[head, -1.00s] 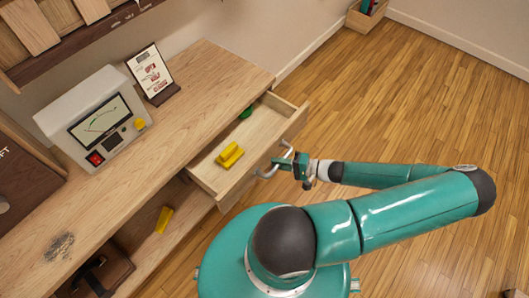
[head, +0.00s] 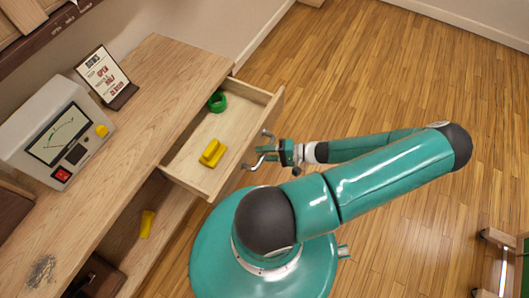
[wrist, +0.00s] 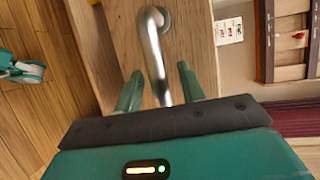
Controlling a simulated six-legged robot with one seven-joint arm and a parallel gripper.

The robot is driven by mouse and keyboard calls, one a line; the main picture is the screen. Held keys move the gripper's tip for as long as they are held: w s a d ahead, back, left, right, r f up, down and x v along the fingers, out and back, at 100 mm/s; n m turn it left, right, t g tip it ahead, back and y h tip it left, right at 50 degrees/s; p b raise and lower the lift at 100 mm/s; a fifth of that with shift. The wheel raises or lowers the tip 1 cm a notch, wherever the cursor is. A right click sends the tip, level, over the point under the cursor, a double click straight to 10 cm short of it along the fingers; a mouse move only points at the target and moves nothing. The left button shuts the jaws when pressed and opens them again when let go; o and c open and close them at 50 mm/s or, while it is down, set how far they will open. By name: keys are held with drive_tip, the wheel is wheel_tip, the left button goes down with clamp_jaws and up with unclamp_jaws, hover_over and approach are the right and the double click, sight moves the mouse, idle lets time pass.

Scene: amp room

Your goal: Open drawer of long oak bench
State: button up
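The long oak bench (head: 140,120) runs along the wall on the left in the head view. Its drawer (head: 235,125) is pulled well out, with its inside in view. A yellow object (head: 213,152) and a green ring (head: 217,102) lie in it. My gripper (head: 267,150) is at the outer side of the drawer front. In the wrist view, the silver bar handle (wrist: 156,50) on the wooden drawer front (wrist: 190,40) runs between my two teal fingers (wrist: 160,90). The fingers are apart, with a small gap seen on each side of the handle.
A meter box (head: 55,130) and a sign on a stand (head: 104,75) stand on the bench top. Another yellow object (head: 146,223) lies on a lower shelf. The wooden floor (head: 380,80) beyond my arm is clear. A low wooden frame (head: 500,240) stands at lower right.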

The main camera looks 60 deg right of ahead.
drive_tip(key=shift+s, duration=0.1)
drive_tip(key=v, duration=1.3)
drive_tip(key=shift+s+r, duration=0.2)
drive_tip(key=shift+s, duration=0.1)
drive_tip(key=shift+d, duration=0.1)
drive_tip(key=w+a+r+n+g+h, duration=0.1)
drive_tip(key=w+a+r+n+g, duration=0.3)
drive_tip(key=w+r+g, duration=0.55)
drive_tip(key=w+a+r+n+g+h, duration=0.2)
drive_tip(key=w+a+r+n+g, duration=0.3)
drive_tip(key=w+r, duration=0.65)
drive_tip(key=w+a+r+n+t+h, duration=0.15)
drive_tip(key=w+a+r+h, duration=0.3)
drive_tip(key=a+r, duration=0.7)
drive_tip(key=s+a+r+n+t, duration=0.2)
drive_tip(key=a+r, duration=0.6)
drive_tip(key=a, duration=0.4)
drive_tip(key=shift+n+t+y, duration=0.35)
drive_tip(key=shift+n+t, duration=0.4)
drive_tip(key=shift+t, duration=0.25)
